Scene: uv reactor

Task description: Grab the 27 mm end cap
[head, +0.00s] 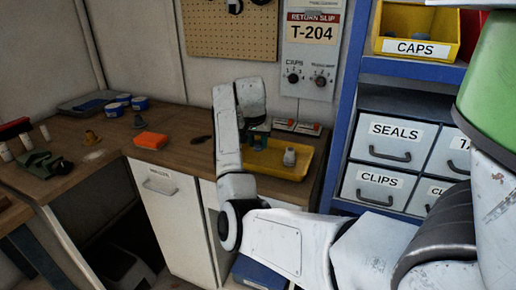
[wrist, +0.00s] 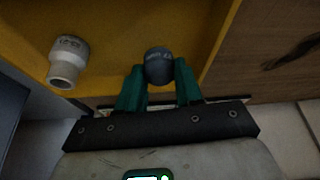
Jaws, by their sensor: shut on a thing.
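In the wrist view a dark grey, rounded end cap (wrist: 158,66) sits between the green fingers of my gripper (wrist: 159,84), which is shut on it. Faint lettering shows on the cap, but I cannot read its size. The yellow tray (wrist: 115,22) lies beneath the cap; I cannot tell whether the cap touches it. In the head view my gripper (head: 257,136) is over the back part of the tray (head: 268,168), partly hidden by my arm. I cannot make out the cap clearly there.
An orange block (head: 150,141) lies on the wooden bench. A blue shelf frame (head: 341,125) rises at the right.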

